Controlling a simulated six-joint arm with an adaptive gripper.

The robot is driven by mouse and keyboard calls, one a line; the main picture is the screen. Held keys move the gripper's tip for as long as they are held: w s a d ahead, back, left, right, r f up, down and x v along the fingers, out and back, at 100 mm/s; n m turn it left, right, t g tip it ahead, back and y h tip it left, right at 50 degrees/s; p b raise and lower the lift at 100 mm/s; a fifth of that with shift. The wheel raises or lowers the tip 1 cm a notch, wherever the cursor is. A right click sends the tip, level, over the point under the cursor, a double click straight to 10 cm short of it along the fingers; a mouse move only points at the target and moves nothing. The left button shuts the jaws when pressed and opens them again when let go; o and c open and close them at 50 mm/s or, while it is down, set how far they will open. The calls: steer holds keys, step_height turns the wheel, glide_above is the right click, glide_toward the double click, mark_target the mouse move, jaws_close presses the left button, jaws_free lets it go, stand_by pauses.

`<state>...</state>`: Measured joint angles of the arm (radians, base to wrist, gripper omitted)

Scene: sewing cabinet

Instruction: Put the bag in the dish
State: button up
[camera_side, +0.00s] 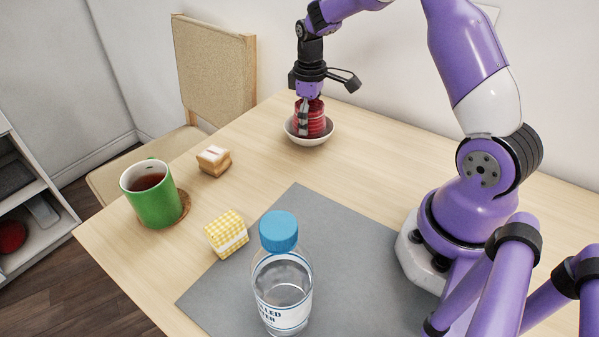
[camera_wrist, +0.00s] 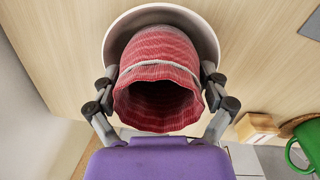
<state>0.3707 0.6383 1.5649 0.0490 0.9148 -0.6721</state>
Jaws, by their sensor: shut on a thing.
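The bag (camera_side: 317,116) is red and striped, with a pale band near its open mouth. It also shows in the wrist view (camera_wrist: 158,50), mouth toward the camera and dark inside. My gripper (camera_side: 306,118) points down with its fingers on either side of the bag, shut on it. The dish (camera_side: 319,141) is white, round and shallow, on the table's far side. The bag is upright within the dish's rim, its lower part hidden by the near rim. In the wrist view the dish (camera_wrist: 113,38) lies behind the bag. I cannot tell whether the bag touches its bottom.
A green mug (camera_side: 153,205) stands on a brown coaster at the left. Near it are a small tan block-like item (camera_side: 213,160) and a yellow checked packet (camera_side: 226,235). A blue-capped bottle (camera_side: 282,285) stands on the grey mat (camera_side: 335,225). Table around the dish is clear.

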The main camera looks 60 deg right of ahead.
steer(key=o, duration=0.8)
steer(key=shift+f, duration=0.1)
steer(key=shift+o, duration=0.2)
step_height(320, 180, up, 12)
steer(key=s+a+r+m+t, duration=0.2)
steer(key=s+a+t, duration=0.3)
steer(key=s+a, duration=0.9)
steer(key=shift+s+a+r+m, duration=0.3)
steer(key=shift+r+m, duration=0.1)
steer(key=shift+m, duration=0.1)
